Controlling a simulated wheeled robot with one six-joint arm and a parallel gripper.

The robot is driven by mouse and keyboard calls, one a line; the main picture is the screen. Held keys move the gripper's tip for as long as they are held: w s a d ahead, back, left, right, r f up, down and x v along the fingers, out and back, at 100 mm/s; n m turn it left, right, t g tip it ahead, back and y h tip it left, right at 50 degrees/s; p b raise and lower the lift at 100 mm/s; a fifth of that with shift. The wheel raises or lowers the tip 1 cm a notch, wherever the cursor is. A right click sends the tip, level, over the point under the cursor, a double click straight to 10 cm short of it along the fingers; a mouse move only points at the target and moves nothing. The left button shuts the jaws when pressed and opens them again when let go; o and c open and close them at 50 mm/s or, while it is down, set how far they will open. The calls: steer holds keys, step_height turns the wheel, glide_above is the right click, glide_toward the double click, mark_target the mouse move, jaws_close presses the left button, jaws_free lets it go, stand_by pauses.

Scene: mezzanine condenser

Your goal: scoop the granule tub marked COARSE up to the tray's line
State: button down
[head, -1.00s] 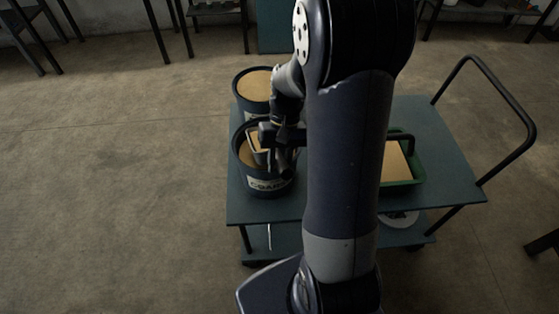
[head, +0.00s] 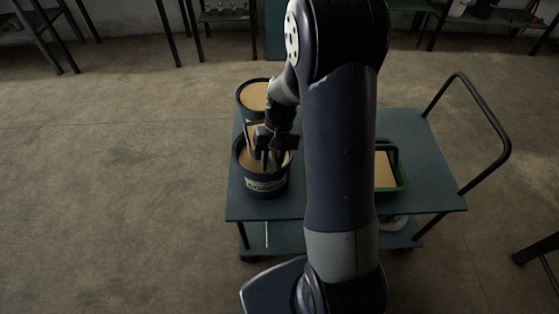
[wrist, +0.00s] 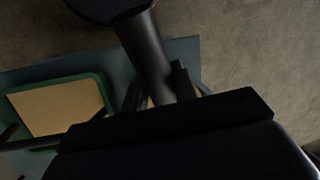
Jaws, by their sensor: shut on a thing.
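The dark granule tub (head: 264,186), whose label read COARSE a second ago, stands at the cart's left front with tan granules inside. My gripper (head: 268,142) is over this tub, shut on a scoop (head: 251,132). The scoop's squarish pan shows tan material and appears above the tub's rim; its exact height is hard to judge. The green tray (head: 403,181) sits on the cart's right, partly behind my arm, with a flat tan fill. It also shows in the wrist view (wrist: 104,82). I cannot make out its line.
A second dark tub (head: 241,99) with tan granules stands behind the first. The blue-grey cart top (head: 432,160) has bare room at right, and a dark push handle (head: 505,140) rises there. Tables line the back wall. The floor at left is clear.

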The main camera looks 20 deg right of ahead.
mark_target(272, 160)
steer(key=shift+r, duration=0.3)
steer(key=shift+s+a+r+t+b, duration=0.1)
steer(key=shift+s+r+t+b, duration=0.25)
steer(key=shift+r+t, duration=0.3)
steer(key=shift+s+r+t+b, duration=0.2)
steer(key=shift+r+t+b, duration=0.2)
steer(key=shift+r+t, duration=0.2)
